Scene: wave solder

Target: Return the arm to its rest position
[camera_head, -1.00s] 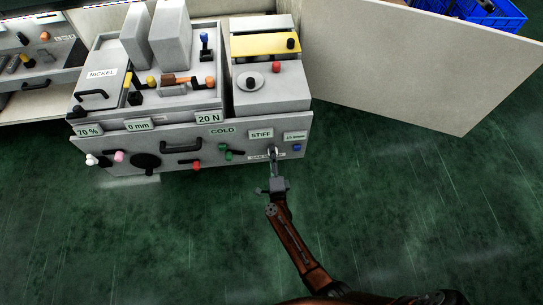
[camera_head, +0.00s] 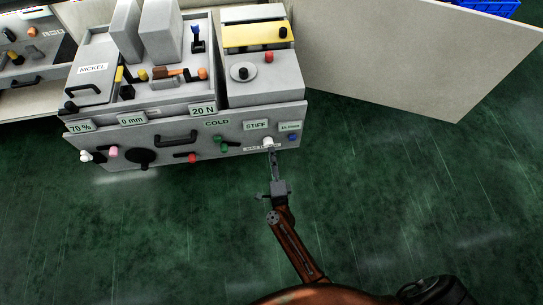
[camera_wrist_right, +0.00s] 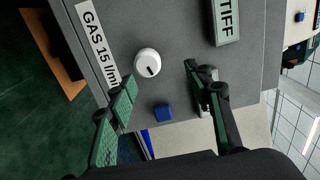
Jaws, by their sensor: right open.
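My right arm comes up from the bottom of the head view. Its right gripper (camera_head: 273,160) is in front of the grey machine's front panel (camera_head: 240,143), just below a white knob (camera_head: 268,142). In the right wrist view the gripper (camera_wrist_right: 158,92) is open, with green-padded fingers spread and nothing between them. The white knob (camera_wrist_right: 148,62) with a dark mark shows beyond the fingers, apart from them, beside a "GAS 15 l/min" label (camera_wrist_right: 97,40). My left gripper is not in view.
A blue button (camera_wrist_right: 163,113) sits near the white knob. Red (camera_head: 192,158) and green (camera_head: 221,143) controls and a black handle (camera_head: 179,142) stick out from the panel. A pale board (camera_head: 400,60) stands at the right. The green floor (camera_head: 400,200) before the machine is clear.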

